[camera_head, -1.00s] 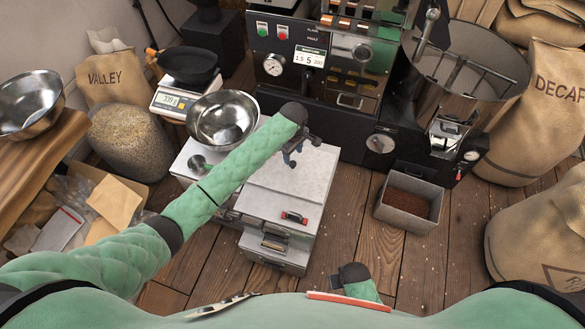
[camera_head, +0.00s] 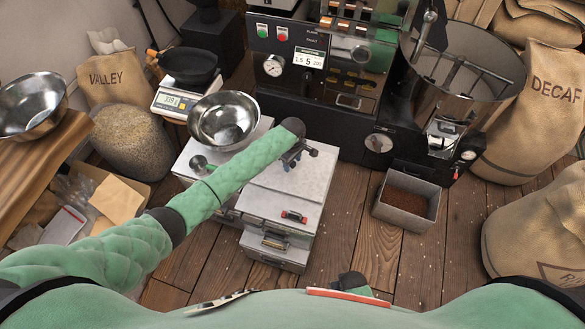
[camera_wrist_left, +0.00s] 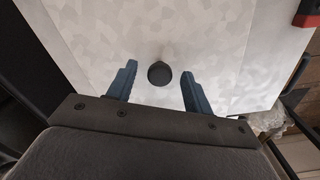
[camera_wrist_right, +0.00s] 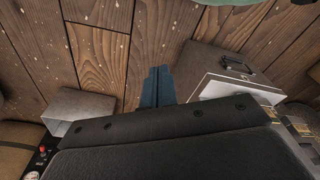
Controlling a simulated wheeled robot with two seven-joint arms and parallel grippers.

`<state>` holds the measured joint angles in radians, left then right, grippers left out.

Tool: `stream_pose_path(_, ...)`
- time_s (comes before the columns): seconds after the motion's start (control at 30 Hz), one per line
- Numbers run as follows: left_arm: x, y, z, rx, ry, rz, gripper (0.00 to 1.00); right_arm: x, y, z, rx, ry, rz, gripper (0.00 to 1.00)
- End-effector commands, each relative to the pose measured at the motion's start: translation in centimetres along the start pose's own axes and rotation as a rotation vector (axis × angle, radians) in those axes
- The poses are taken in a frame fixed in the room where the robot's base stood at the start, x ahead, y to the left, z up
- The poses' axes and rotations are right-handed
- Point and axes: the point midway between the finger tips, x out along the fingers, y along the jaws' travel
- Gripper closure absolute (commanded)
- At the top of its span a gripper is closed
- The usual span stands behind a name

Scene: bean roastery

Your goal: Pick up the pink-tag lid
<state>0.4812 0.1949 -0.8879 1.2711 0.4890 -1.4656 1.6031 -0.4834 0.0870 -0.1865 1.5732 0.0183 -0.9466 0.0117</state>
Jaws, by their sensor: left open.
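A pale grey panel (camera_wrist_left: 205,30) with a round black knob (camera_wrist_left: 159,75) lies under my left gripper in the left wrist view. It looks like a lid, but I see no pink tag on it. My left gripper (camera_head: 299,158) is over the top of the white cabinet (camera_head: 262,205). Its two blue fingers are open, one each side of the knob and apart from it in that view. The arm hides part of the cabinet top. My right gripper (camera_wrist_right: 157,84) is shut and empty, with wooden floor beyond it.
A steel bowl (camera_head: 224,118) stands at the cabinet's back left. A red-handled item (camera_head: 294,216) is near its front right. The roaster (camera_head: 330,95) stands behind. A metal bin of dark grounds (camera_head: 402,213) is on the floor to the right, with clear floor between.

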Motion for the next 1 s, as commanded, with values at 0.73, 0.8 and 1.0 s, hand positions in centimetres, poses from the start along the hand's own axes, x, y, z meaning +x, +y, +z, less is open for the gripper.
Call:
stream_pose_path(0.73,-0.9,0.1,0.0,0.0,0.0,0.002,1.0,0.1,0.0,0.1,0.001,-0.008,-0.001,1.0)
stream_pose_path(0.8,-1.8,0.1,0.1,0.001,0.0,0.002,1.0,-1.3,-0.3,-0.7,0.002,-0.001,-0.005,1.0)
stream_pose_path(1.0,-4.9,-0.1,2.2,0.002,-0.004,0.003,1.0,-4.6,-1.0,-1.9,0.006,-0.009,-0.015,1.0)
